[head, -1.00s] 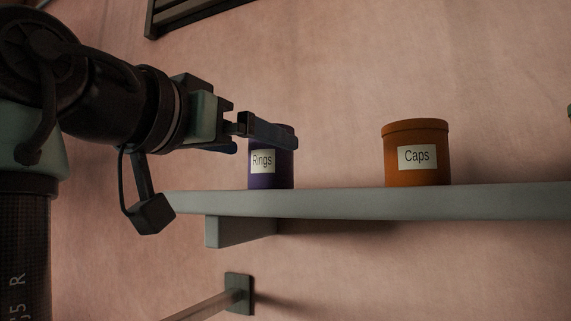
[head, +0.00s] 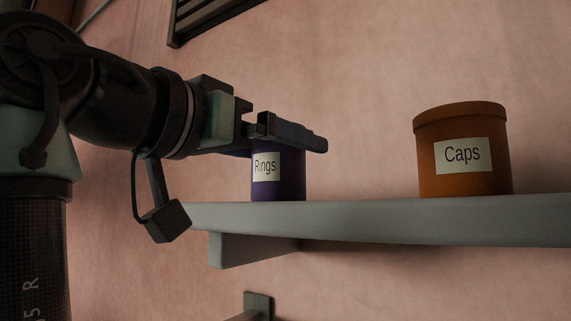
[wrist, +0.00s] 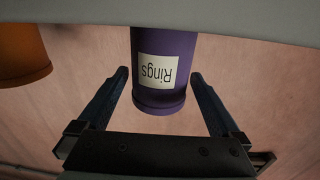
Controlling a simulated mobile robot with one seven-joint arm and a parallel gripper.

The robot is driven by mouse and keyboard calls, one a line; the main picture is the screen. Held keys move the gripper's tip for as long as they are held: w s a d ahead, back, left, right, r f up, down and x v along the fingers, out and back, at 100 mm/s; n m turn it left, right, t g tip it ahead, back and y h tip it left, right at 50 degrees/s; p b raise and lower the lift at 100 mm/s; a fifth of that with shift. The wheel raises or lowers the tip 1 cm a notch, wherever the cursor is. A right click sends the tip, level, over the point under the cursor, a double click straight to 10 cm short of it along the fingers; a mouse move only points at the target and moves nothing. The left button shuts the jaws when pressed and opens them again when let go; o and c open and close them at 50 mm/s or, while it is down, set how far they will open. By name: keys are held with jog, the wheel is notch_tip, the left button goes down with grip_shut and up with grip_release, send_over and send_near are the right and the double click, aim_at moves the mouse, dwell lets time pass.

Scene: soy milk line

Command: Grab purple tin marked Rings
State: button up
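The purple tin (head: 290,178) with a white "Rings" label stands upright on the grey shelf (head: 380,220), near its left end. My gripper (head: 318,142) reaches over from the left at the height of the tin's upper part, and its near finger hides the tin's top. In the wrist view the picture is upside down; the purple tin (wrist: 180,88) sits between the two spread fingers of my gripper (wrist: 160,76). A gap shows on each side of the tin, so the gripper is open and holds nothing.
An orange tin (head: 463,165) marked "Caps" stands on the shelf to the right, with clear shelf between the tins. A pinkish wall (head: 360,70) is behind. A dark slatted fixture (head: 205,18) hangs above, and a wall-mounted bracket (head: 258,305) is below.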

jog(key=shift+s+a, duration=0.25)
jog(key=shift+c, duration=2.3)
jog(key=shift+w+d+f, duration=0.1)
jog(key=shift+w+d, duration=0.2)
jog(key=shift+d, duration=0.05)
jog(key=c, duration=1)
jog(key=shift+o, duration=0.2)
